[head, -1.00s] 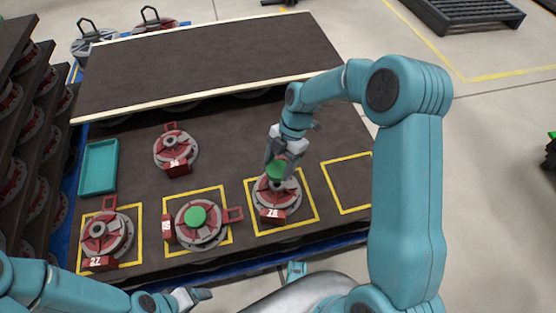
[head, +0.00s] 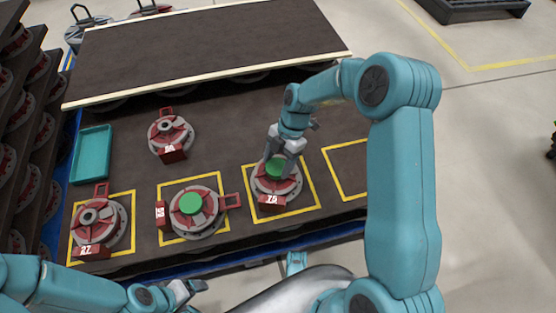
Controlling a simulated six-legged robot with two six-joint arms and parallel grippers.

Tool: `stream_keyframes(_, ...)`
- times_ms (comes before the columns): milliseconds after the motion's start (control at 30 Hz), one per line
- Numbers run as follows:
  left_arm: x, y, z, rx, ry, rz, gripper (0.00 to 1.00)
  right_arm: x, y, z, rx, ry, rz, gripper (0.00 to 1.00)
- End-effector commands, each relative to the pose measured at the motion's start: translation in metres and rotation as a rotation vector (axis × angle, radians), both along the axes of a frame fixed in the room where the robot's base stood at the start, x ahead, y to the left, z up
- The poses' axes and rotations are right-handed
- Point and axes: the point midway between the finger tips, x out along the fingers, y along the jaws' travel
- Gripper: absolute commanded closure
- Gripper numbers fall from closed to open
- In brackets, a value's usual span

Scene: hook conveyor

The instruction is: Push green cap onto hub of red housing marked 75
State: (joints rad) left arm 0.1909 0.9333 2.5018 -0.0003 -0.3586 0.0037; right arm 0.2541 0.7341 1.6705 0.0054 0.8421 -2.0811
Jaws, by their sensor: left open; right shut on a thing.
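The red housing on a grey round base (head: 288,189) sits in a yellow square right of centre. Its tag (head: 271,199) looks like 75, though the last digit is hard to read. My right gripper (head: 279,162) is shut on a green cap (head: 273,168) at the middle of this housing. The cap and fingers hide the hub, and I cannot tell whether the cap is fully seated. My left gripper (head: 188,292) is open and empty at the bottom, in front of the table and away from the housings.
Another housing (head: 213,222) to the left has a green cap on it. An uncapped housing (head: 112,225) stands at far left, another (head: 184,134) behind. A teal tray (head: 93,154) lies at left. The yellow square (head: 335,185) at right shows no housing.

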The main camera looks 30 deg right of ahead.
Motion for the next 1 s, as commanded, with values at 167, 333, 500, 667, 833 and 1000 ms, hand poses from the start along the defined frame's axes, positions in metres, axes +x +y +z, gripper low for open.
stream_keyframes(167,0.001,0.0,-0.001,0.0,-0.001,0.001,0.25,0.0,0.0,-0.002,0.0,0.0,0.0,0.64)
stream_keyframes(333,0.0,0.0,-0.001,0.0,-0.001,0.001,0.25,0.0,0.0,-0.001,0.0,0.0,0.0,0.23)
stream_keyframes(500,0.0,0.0,-0.001,0.0,-0.001,0.001,0.25,0.0,0.0,-0.001,0.0,0.0,0.0,0.06)
stream_keyframes(667,0.0,0.0,-0.001,0.0,-0.001,0.0,0.25,0.0,0.0,-0.001,0.0,0.0,0.0,0.06)
stream_keyframes(833,-0.001,-0.001,0.006,0.0,0.002,-0.004,0.25,0.002,-0.006,0.016,-0.001,-0.001,0.0,0.06)
stream_keyframes(1000,-0.004,-0.004,0.021,-0.003,0.007,-0.015,0.25,0.006,-0.021,0.056,-0.001,-0.004,-0.002,0.06)
